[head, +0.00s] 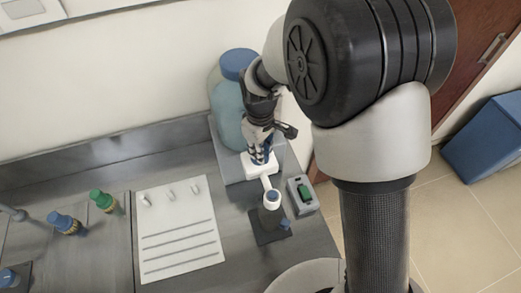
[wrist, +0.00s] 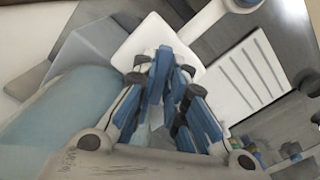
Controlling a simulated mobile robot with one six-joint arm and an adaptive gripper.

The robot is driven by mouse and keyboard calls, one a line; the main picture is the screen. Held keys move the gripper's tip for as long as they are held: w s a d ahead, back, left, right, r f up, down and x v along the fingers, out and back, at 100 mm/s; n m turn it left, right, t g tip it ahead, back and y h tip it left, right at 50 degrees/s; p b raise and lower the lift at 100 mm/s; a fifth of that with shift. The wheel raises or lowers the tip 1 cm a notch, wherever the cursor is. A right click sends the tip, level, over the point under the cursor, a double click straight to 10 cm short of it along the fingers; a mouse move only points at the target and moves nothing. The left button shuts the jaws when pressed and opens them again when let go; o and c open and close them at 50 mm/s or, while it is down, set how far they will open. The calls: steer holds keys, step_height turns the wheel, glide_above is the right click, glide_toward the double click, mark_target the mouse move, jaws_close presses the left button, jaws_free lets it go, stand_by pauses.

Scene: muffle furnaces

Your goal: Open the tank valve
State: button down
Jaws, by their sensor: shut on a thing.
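The tank (head: 228,112) is a large translucent blue bottle with a blue cap (head: 238,62), on a grey stand at the back of the bench. It also shows at the lower left of the wrist view (wrist: 65,120). A white valve fitting (head: 250,163) sits at its front, with an arm reaching forward to a round white end (head: 272,198). In the wrist view the white fitting (wrist: 145,38) lies beyond my fingertips. My gripper (head: 261,155) points down at the fitting, its blue-padded fingers (wrist: 168,75) close together, shut on the valve. The gripped part is mostly hidden by the fingers.
A white slotted panel (head: 178,240) lies left, beside green-capped (head: 103,201) and blue-capped (head: 65,223) bottles. A blue bin (head: 488,140) stands on the floor.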

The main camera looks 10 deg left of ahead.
steer(key=m, duration=0.6)
steer(key=shift+s+a, duration=0.1)
steer(key=shift+m, duration=0.3)
stand_by(0.3)
steer(key=c, duration=1.6)
jaws_free()
steer(key=shift+r, duration=0.1)
step_height(320, 180, up, 12)
